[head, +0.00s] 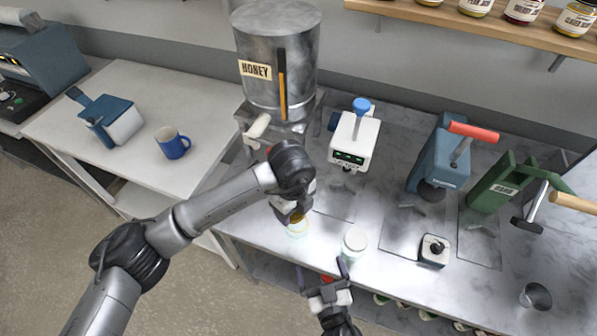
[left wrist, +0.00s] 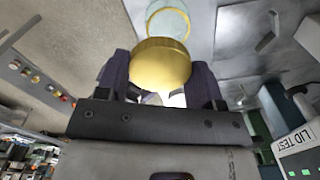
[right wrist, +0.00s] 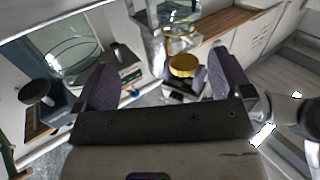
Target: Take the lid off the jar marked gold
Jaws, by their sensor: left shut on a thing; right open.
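My left gripper (head: 293,212) is shut on a gold lid (left wrist: 162,65), which sits between its fingers in the left wrist view. A clear jar (head: 297,231) stands on the counter below it. In the left wrist view this jar (left wrist: 168,20) shows a gold ring at its mouth and appears apart from the lid. The right wrist view also shows the lid (right wrist: 183,66) separate from the jar (right wrist: 180,18). My right gripper (head: 325,277) is open and empty near the counter's front edge. A second pale-topped jar (head: 354,243) stands just beyond it. No jar marking is readable.
A white device (head: 354,140) stands behind the jars, with blue (head: 438,155) and green (head: 505,182) presses to its right. The honey tank (head: 277,62) stands at the back.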

